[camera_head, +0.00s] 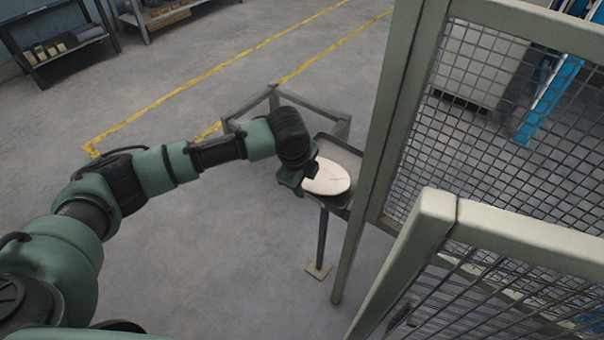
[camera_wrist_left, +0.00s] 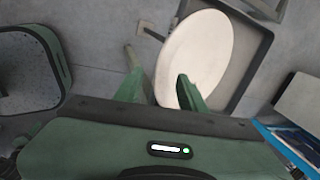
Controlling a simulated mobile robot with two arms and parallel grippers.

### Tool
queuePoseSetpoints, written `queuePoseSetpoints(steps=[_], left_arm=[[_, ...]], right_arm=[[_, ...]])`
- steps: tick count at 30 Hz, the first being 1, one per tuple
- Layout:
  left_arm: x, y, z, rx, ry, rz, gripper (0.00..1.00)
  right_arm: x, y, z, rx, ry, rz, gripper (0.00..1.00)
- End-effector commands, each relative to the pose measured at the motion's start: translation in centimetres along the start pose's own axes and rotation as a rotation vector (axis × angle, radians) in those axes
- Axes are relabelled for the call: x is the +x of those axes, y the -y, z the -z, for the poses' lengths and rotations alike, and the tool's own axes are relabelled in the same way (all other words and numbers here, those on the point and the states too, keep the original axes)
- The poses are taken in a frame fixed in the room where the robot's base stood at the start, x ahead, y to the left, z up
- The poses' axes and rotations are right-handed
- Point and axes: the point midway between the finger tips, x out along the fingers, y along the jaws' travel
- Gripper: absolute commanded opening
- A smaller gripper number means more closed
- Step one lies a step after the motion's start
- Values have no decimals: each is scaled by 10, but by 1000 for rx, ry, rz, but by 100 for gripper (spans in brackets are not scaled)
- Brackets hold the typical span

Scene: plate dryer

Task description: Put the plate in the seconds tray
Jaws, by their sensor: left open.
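The plate (camera_head: 332,178) is round and off-white. It lies in a dark square tray (camera_head: 340,153) on a single post beside the fence, and I cannot tell whether this is the seconds tray. In the left wrist view the plate (camera_wrist_left: 205,52) is just beyond the fingers, with the dark tray (camera_wrist_left: 258,50) around its right side. My left gripper (camera_head: 307,177) is at the plate's left edge, open. In the wrist view its fingers (camera_wrist_left: 160,86) are apart, the right one overlapping the plate and the left one beside it. I cannot tell whether they touch it. My right gripper is out of view.
A mesh fence with green posts (camera_head: 386,120) stands close to the right of the tray. An angled metal frame (camera_head: 250,104) is behind my left wrist. Shelving (camera_head: 62,45) stands at the far left. The grey floor between is open, with yellow lines (camera_head: 190,88).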

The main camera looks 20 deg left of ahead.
Motion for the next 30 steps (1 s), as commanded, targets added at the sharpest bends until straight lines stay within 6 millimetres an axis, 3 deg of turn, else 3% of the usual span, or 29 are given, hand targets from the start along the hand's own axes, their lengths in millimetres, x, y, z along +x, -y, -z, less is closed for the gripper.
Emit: queuePoseSetpoints(steps=[6, 16, 21, 30], left_arm=[[21, 0, 0, 0, 0, -1, 41], [24, 0, 0, 1, 0, 0, 41], [23, 0, 0, 0, 0, 0, 0], [24, -1, 0, 0, 0, -2, 0]], right_arm=[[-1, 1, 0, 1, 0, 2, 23], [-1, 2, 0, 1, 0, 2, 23], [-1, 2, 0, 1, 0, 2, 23], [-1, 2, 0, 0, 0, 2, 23]])
